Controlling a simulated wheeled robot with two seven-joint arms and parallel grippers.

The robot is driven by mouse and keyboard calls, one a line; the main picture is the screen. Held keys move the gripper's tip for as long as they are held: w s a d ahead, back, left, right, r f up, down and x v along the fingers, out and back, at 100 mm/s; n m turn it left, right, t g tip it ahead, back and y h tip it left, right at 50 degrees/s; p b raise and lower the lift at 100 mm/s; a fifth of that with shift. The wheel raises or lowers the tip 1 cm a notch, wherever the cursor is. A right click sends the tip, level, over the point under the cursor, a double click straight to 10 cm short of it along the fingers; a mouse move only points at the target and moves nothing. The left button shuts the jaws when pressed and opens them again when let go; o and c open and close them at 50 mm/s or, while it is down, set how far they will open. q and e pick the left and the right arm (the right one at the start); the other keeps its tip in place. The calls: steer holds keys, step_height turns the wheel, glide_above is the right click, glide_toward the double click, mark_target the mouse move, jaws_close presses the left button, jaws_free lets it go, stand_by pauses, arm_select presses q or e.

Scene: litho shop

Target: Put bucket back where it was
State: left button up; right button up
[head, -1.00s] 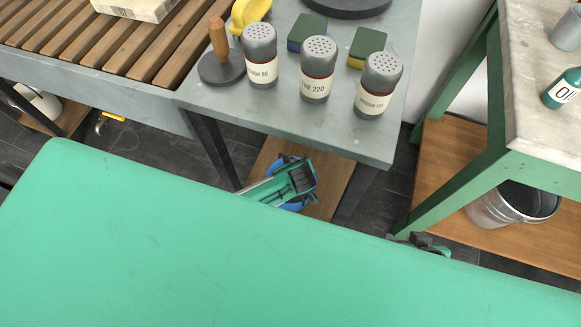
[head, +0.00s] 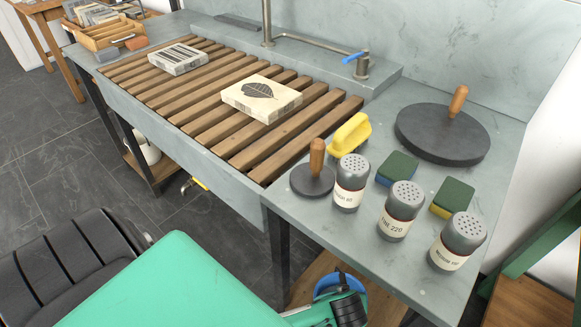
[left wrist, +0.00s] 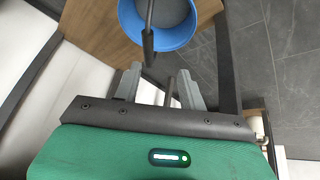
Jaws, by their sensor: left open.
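A blue bucket (head: 326,284) shows in the head view over a wooden low shelf below the grey counter, partly hidden by my left gripper. In the left wrist view the bucket (left wrist: 178,22) is just beyond the fingers, and its dark handle grip (left wrist: 148,42) reaches toward the gap between them. My left gripper (left wrist: 160,88) is open, with its two grey fingers apart and nothing clamped. It also shows at the bottom of the head view (head: 346,302). I cannot tell whether the bucket rests on the shelf. My right gripper is not in view.
The grey counter (head: 400,275) stands above the bucket, with dark legs beside it. A slatted wooden rack (head: 215,115) holds two blocks.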

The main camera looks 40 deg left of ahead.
arm_select(q)
steer(key=s+a+r+m+h, duration=0.1)
steer(key=s+a+r+m, duration=0.3)
steer(key=s, duration=0.3)
steer(key=s+a+r+m+g+h, duration=0.1)
steer(key=s+a+r+m+h, duration=0.1)
steer(key=s+a+r+m, duration=0.3)
steer(key=shift+s+r, duration=0.85)
steer(key=shift+s, duration=0.05)
